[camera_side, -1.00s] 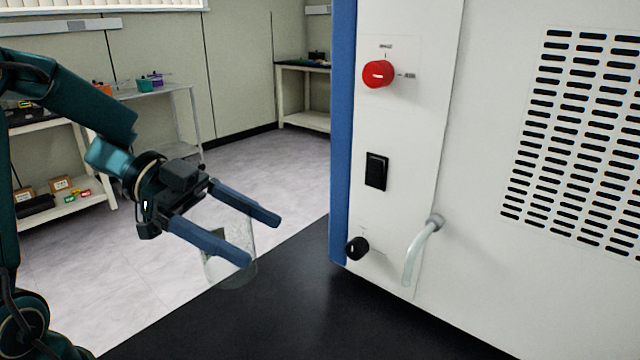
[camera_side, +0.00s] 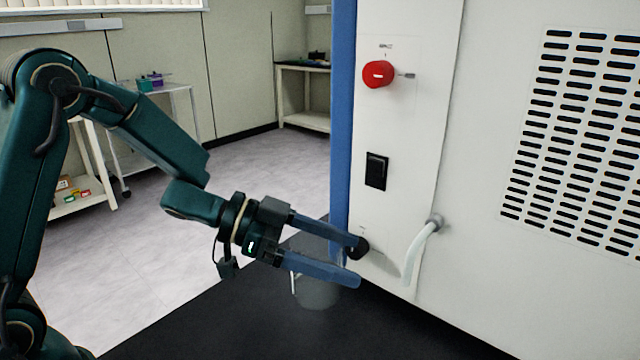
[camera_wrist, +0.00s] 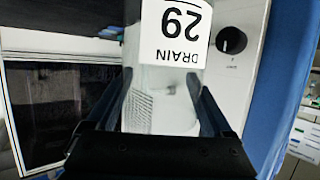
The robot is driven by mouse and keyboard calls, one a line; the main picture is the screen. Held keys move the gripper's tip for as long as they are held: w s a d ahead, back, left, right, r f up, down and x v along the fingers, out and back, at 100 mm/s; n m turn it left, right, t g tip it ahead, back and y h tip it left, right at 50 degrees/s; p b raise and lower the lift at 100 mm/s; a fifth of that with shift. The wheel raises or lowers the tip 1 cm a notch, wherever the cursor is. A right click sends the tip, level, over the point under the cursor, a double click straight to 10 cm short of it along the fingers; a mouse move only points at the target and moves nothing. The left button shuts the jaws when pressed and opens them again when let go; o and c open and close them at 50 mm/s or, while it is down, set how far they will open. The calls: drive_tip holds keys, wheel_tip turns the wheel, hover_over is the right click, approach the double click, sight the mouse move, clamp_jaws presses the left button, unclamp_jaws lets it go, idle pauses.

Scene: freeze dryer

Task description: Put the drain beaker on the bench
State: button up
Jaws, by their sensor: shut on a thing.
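The drain beaker (camera_side: 317,291) is clear glass and hard to make out in the side view. It hangs upright between the two long blue fingers of my gripper (camera_side: 357,262), which is shut on it. It is over the black bench (camera_side: 240,325), near the front of the dryer; whether its base touches the bench I cannot tell. In the wrist view its white label (camera_wrist: 175,32) reads "DRAIN 29" upside down, between the fingers of my gripper (camera_wrist: 165,95).
The white freeze dryer (camera_side: 480,130) fills the right side. A pale drain tube (camera_side: 415,255) sticks out of its front, just right of my fingers. A black knob (camera_side: 358,247) is by the fingertips. A red knob (camera_side: 378,74) and black switch (camera_side: 376,170) are above.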

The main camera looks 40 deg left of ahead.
drive_tip(key=w+d+f, duration=0.1)
drive_tip(key=d+f, duration=0.1)
drive_tip(key=d, duration=0.1)
drive_tip(key=w+d+f, duration=0.1)
drive_tip(key=d+f, duration=0.2)
drive_tip(key=w+d+f, duration=0.1)
drive_tip(key=d+f, duration=0.1)
drive_tip(key=d, duration=0.2)
drive_tip(key=shift+f, duration=0.15)
drive_tip(key=shift+w+d+r+m+g+h, duration=0.5)
drive_tip(key=shift+d+r+m+g+h, duration=0.45)
drive_tip(key=shift+r+m+g, duration=1.8)
drive_tip(key=shift+n+h, duration=0.25)
drive_tip(key=shift+a+f, duration=0.2)
drive_tip(key=shift+f, duration=3.35)
drive_tip(key=shift+f, duration=0.15)
drive_tip(key=o, duration=1.3)
drive_tip(key=v, duration=1.2)
drive_tip(key=shift+s, duration=0.1)
